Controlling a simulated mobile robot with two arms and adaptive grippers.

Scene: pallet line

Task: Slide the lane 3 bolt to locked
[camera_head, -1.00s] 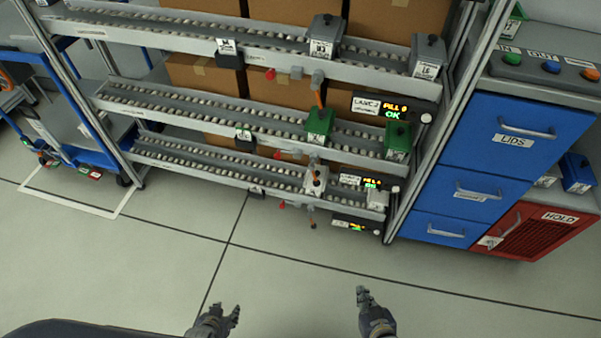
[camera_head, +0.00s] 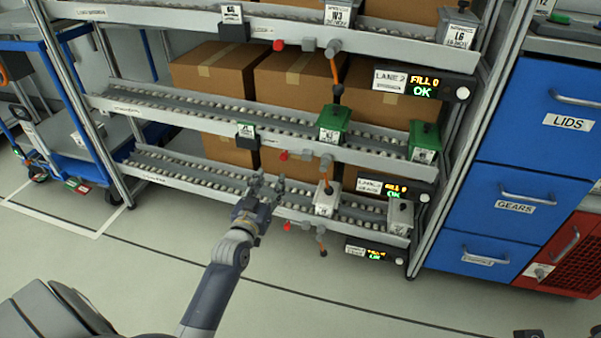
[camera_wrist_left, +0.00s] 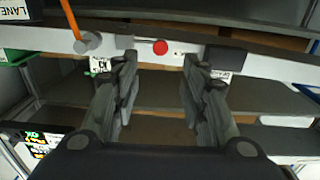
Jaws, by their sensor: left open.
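Three rails each carry a small bolt with a red knob. The lowest rail's bolt, which I take for the lane 3 bolt (camera_head: 304,226), has its red knob (camera_head: 287,226) at the left and a grey knob to its right; its lane label is too small to read. My left gripper (camera_head: 262,183) is open and empty in front of the lower rails, left of that bolt. In the left wrist view my left gripper (camera_wrist_left: 158,85) has its fingers apart, with a red knob (camera_wrist_left: 160,47) on a rail beyond them. Dark tips at the head view's bottom right may be my right gripper.
Lane displays (camera_head: 418,83) hang at the right ends of the rails. Green and grey boxes (camera_head: 333,122) stand on the rollers, with cartons (camera_head: 225,75) behind. Blue drawers (camera_head: 535,155) stand right. A blue cart (camera_head: 70,140) is left. The floor in front is open.

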